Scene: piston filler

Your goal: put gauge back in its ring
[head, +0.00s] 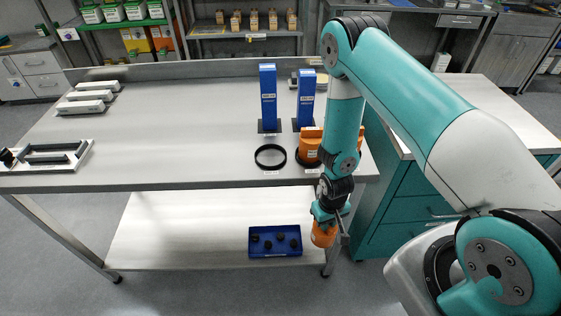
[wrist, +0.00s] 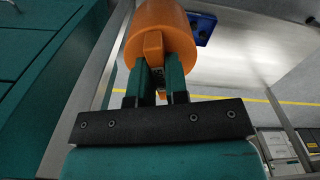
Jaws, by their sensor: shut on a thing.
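My gripper (head: 328,217) is shut on an orange gauge (head: 322,236), just off the front edge of the table and below its top. In the wrist view the fingers (wrist: 155,78) close on a tab of the orange round gauge (wrist: 163,28). An empty black ring (head: 270,157) lies on the table top near the front edge, to the left of my arm. Another orange piece (head: 307,146) stands on the table just right of that ring, partly hidden by my arm.
Two blue upright blocks (head: 268,95) (head: 306,97) stand behind the ring. A blue tray (head: 274,255) with several dark knobs is on the lower shelf (head: 185,232). A teal cabinet (head: 400,215) stands at right. The table's middle (head: 185,130) is clear.

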